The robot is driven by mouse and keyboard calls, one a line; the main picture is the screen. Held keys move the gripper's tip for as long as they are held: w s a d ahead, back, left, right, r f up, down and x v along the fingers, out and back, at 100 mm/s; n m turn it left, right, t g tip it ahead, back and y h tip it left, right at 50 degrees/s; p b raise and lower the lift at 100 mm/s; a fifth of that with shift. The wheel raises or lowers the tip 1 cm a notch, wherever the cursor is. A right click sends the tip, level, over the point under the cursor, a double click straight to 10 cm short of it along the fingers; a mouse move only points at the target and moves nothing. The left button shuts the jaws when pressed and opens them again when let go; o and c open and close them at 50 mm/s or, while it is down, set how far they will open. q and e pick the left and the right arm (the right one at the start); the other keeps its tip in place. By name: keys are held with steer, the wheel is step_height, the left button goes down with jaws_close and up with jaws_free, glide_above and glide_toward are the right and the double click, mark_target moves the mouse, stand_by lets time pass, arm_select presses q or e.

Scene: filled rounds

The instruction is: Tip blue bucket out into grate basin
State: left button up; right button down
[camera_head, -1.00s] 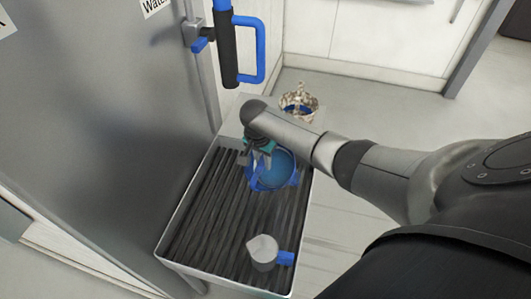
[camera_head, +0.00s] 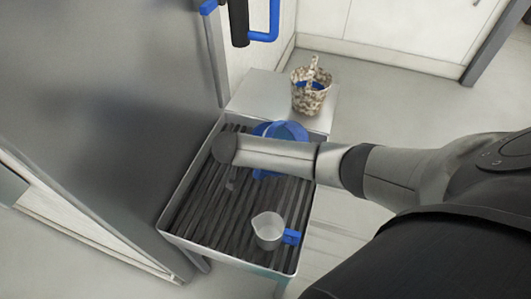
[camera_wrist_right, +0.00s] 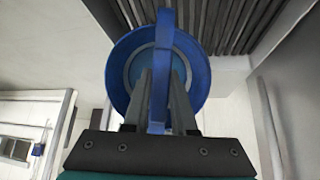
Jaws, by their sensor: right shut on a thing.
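The blue bucket (camera_head: 291,130) is over the far right part of the grate basin (camera_head: 192,222), partly hidden behind my right arm in the head view. In the right wrist view my right gripper (camera_wrist_right: 161,78) is shut on the blue handle strap of the bucket (camera_wrist_right: 120,68). The bucket's round rim and paler inside face this camera. The dark slats of the basin (camera_wrist_right: 233,22) show beyond it. The head view hides the right fingertips under the wrist, and I cannot tell the bucket's exact tilt. My left gripper is not in view.
A clear measuring jug (camera_head: 267,230) with a blue handle stands on the near slats. A patterned basket (camera_head: 311,92) stands on the pale ledge (camera_head: 262,90) behind the basin. A grey door panel (camera_head: 90,120) borders the left; open floor lies right.

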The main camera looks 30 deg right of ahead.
steer(key=shift+a+f+h+b, duration=0.25)
steer(key=shift+f+h+b, duration=0.15)
steer(key=shift+h+b, duration=0.15)
steer(key=shift+s+a+f+t+h+b, duration=0.25)
steer(key=shift+a+f+t+b, duration=0.15)
steer(key=shift+f+b, duration=0.1)
steer(key=f+h+b, duration=0.1)
steer(key=a+f+t+h+b, duration=0.1)
steer(key=b, duration=0.1)
steer(key=shift+s+a+f, duration=0.15)
steer(key=shift+s+a, duration=0.1)
steer(key=shift+s, duration=0.1)
steer(key=a+f+h+b, duration=0.1)
steer(key=b, duration=0.2)
steer(key=s+a+f+t+h+b, duration=0.1)
steer(key=h+b, duration=0.1)
steer(key=b, duration=0.1)
steer(key=shift+s+a+t+h, duration=0.15)
steer(key=shift+a+t+h, duration=0.05)
steer(key=shift+t+h, duration=0.1)
stand_by(0.3)
